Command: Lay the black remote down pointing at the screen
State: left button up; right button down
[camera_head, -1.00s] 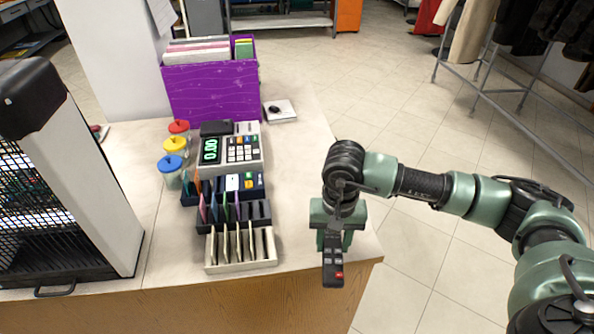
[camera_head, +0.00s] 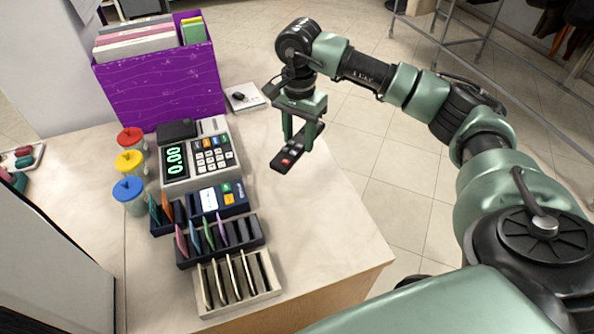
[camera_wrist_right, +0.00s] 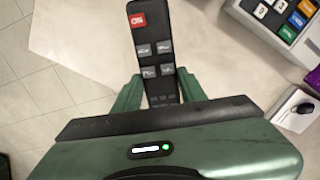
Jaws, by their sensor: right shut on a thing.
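The black remote (camera_head: 297,148) has a red key and several grey keys. My right gripper (camera_head: 301,136) is shut on it and holds it over the right side of the counter. In the head view the remote slants, its red-key end toward the lower left. In the right wrist view the remote (camera_wrist_right: 153,50) stands between the fingers of my right gripper (camera_wrist_right: 158,92), red key at the far end. No other screen is clear. My left gripper is not in view.
The counter (camera_head: 310,235) is bare below and right of the register. Card racks (camera_head: 238,282), lidded jars (camera_head: 130,193) and a purple box (camera_head: 160,85) stand at its left and back. A white pad with a black object (camera_head: 244,97) lies by the box.

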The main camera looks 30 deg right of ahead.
jog(key=p, duration=0.1)
send_over(298, 182)
notch_tip(298, 182, down, 8)
jog(key=shift+f, duration=0.6)
notch_tip(298, 182, down, 3)
jog(key=shift+f+p, duration=0.15)
jog(key=shift+p, duration=0.15)
jog(key=shift+f, duration=0.45)
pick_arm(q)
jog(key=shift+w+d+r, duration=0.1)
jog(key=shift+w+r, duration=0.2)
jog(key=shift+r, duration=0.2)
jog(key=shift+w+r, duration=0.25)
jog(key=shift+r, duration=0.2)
pick_arm(e)
jog(key=shift+f, duration=0.1)
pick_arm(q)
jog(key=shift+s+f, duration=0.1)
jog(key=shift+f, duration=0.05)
pick_arm(e)
jog(key=c, duration=0.8)
grip_release()
